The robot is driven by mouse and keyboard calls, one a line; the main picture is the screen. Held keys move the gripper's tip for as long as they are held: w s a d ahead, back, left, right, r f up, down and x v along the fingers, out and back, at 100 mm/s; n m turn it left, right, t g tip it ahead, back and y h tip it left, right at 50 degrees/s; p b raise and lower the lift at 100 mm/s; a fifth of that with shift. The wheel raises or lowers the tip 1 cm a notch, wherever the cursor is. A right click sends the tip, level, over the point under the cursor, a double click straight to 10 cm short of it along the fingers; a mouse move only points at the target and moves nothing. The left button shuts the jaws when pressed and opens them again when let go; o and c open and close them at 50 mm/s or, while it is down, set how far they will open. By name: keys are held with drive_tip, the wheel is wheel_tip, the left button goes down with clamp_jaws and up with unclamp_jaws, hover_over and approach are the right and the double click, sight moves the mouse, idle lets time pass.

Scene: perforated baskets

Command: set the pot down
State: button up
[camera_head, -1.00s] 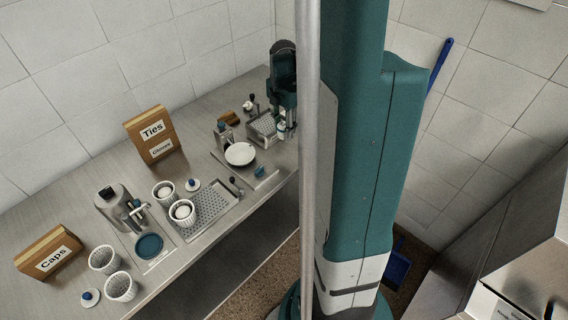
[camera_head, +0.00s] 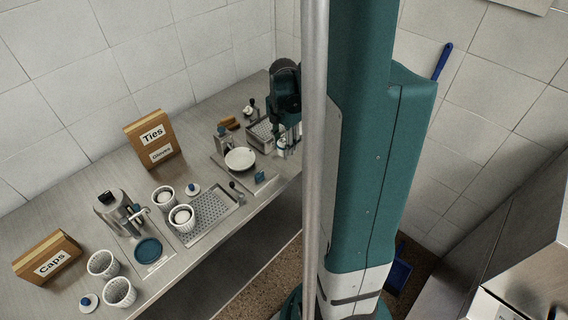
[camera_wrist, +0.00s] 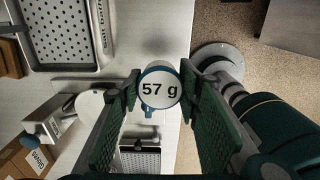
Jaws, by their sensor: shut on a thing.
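The pot (camera_wrist: 160,88) is a small round thing with a white top reading "57 g" and a blue rim, between the green pads of my gripper (camera_wrist: 159,84) in the wrist view. In the head view the pot (camera_head: 281,144) shows small and pale under my gripper (camera_head: 286,128), near the bench's front edge, partly hidden by the fingers. My gripper is shut on it. A white round dish (camera_head: 240,159) on a grey plate lies left of the gripper. I cannot tell how high the pot is above the bench.
A perforated tray (camera_head: 211,208) with a raised rim lies left along the bench (camera_head: 75,193).

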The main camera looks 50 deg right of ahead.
sight(284, 143)
drive_tip(key=shift+f, duration=2.25)
drive_tip(key=shift+f+b, duration=0.45)
drive_tip(key=shift+f, duration=1.65)
drive_tip(key=shift+f, duration=0.2)
drive_tip(key=o, duration=0.9)
drive_tip(key=shift+r, duration=0.3)
drive_tip(key=shift+r+p, duration=0.65)
drive_tip(key=shift+r, duration=5.3)
